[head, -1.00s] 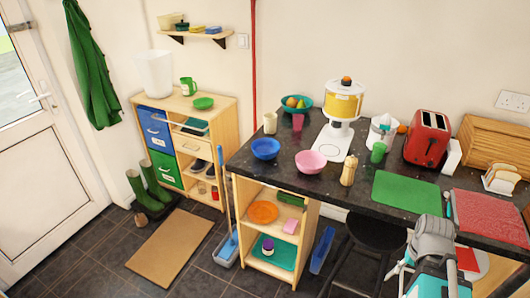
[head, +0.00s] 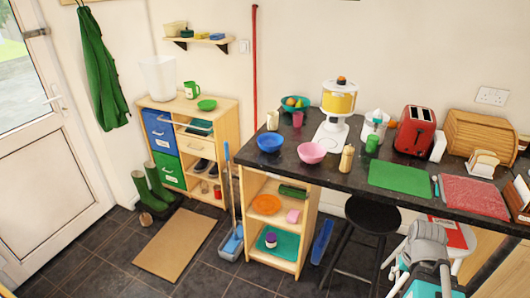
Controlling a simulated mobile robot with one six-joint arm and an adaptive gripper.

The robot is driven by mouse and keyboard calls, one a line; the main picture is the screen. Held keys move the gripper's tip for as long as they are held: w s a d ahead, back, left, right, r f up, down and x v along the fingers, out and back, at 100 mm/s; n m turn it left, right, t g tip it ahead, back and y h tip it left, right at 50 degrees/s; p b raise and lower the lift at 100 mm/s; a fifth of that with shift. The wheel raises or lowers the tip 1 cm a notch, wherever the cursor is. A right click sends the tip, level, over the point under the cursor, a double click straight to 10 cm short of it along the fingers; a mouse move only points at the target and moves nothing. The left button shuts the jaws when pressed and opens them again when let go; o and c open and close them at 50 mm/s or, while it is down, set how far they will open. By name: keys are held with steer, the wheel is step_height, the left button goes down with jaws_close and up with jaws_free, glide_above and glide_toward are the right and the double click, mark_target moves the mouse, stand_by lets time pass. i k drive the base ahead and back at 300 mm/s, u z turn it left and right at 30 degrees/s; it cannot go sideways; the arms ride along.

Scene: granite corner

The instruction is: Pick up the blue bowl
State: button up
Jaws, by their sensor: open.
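The blue bowl (head: 270,143) stands upright on the dark granite worktop, near its left end and close to the front edge. It looks empty. A pink bowl (head: 312,153) is just to its right, apart from it. My grey and teal arm shows at the lower right, well away from the bowl and in front of the worktop. I cannot make out my gripper's fingers in this view.
A cream cup (head: 272,121), pink cup (head: 297,119) and teal fruit bowl (head: 295,104) stand behind. A pepper mill (head: 346,159) is right of the pink bowl. A black stool (head: 372,215) and mop bucket (head: 232,246) stand on the floor.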

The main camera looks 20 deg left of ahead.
mark_target(269, 142)
steer(key=k, duration=0.85)
steer(key=u, duration=0.55)
steer(key=i, duration=1.55)
steer(key=z, duration=0.45)
steer(key=i, duration=0.45)
